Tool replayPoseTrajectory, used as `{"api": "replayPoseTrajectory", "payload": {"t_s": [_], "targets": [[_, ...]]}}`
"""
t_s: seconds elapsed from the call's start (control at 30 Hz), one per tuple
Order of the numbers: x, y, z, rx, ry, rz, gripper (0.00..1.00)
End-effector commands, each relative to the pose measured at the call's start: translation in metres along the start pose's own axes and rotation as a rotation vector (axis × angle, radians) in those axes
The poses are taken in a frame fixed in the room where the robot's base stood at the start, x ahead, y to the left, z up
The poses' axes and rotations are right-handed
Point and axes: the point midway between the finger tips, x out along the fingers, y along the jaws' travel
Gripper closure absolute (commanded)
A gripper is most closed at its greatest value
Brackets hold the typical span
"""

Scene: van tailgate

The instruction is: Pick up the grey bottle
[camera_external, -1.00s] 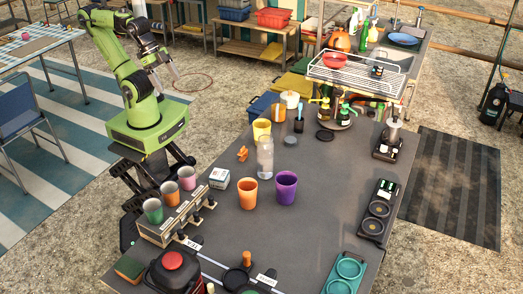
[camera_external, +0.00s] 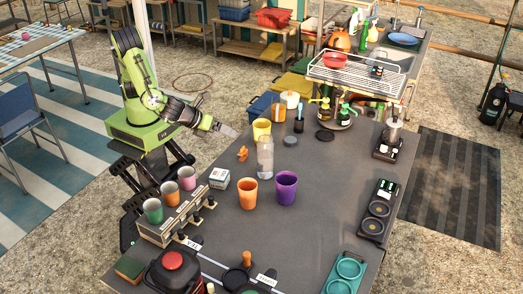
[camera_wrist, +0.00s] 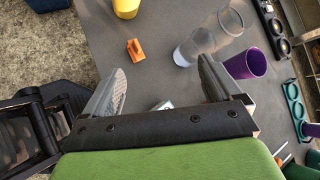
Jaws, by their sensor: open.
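The grey bottle (camera_external: 265,158) is translucent and stands upright on the dark table, behind the orange cup (camera_external: 247,193) and the purple cup (camera_external: 286,187). In the wrist view the bottle (camera_wrist: 197,47) shows past the right finger, at the upper right. My gripper (camera_external: 232,132) is open and empty, at the table's left edge, left of the bottle and apart from it. Its two spread fingers (camera_wrist: 162,72) show in the wrist view with bare table between them.
A yellow cup (camera_external: 261,129) and a small orange object (camera_external: 242,153) stand close to the bottle. A white box (camera_external: 219,178) and a rack of cups (camera_external: 178,215) are nearer the front left. The table right of the purple cup is clear.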

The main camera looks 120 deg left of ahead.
Motion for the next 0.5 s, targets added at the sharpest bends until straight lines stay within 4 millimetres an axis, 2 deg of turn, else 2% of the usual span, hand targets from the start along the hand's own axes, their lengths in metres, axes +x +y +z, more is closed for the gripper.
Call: {"api": "replayPoseTrajectory", "payload": {"t_s": [0.03,0.1,0.2,0.37,0.5], "targets": [[0.006,-0.006,-0.017,0.178,-0.066,-0.060,0.09],[0.010,-0.017,-0.034,0.386,-0.151,-0.139,0.09],[0.011,-0.027,-0.051,0.588,-0.239,-0.217,0.09],[0.020,-0.034,-0.056,0.674,-0.282,-0.247,0.09],[0.053,-0.044,-0.049,0.670,-0.281,-0.242,0.09]]}}
